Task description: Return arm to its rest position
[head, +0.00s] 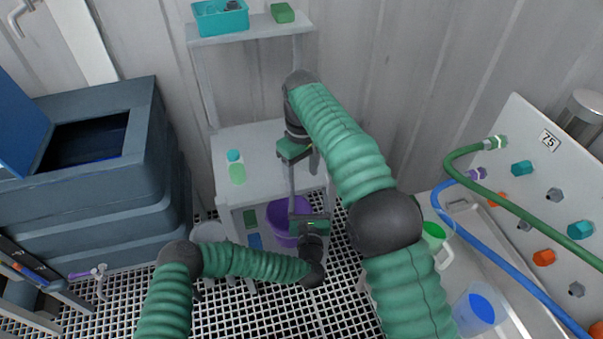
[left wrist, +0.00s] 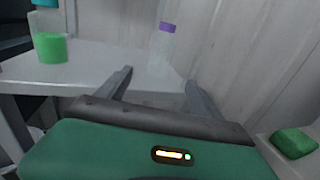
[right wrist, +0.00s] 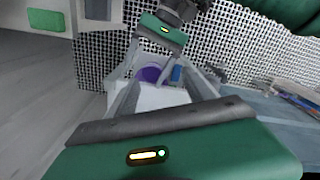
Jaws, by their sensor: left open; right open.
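My right arm (head: 335,135) reaches up over the cart and bends down at its wrist. Its gripper (head: 303,178) hangs over the right side of the cart top, open and empty; its spread fingers also show in the right wrist view (right wrist: 160,72). My left arm (head: 250,261) lies low in front of the cart. Its gripper (head: 308,203) points at the cart's right side, open and empty, below the right gripper. In the left wrist view, a clear bottle with a purple cap (left wrist: 162,48) stands on the cart top beyond the left fingers (left wrist: 160,85). That bottle is hidden in the head view.
A green bottle (head: 236,168) stands on the cart top (head: 262,140). A purple bucket (head: 284,222) is below. A shelf above holds a teal bin (head: 219,17) and green block (head: 282,13). A dark tank (head: 95,185) is left; a hose panel (head: 520,160) and jugs are right.

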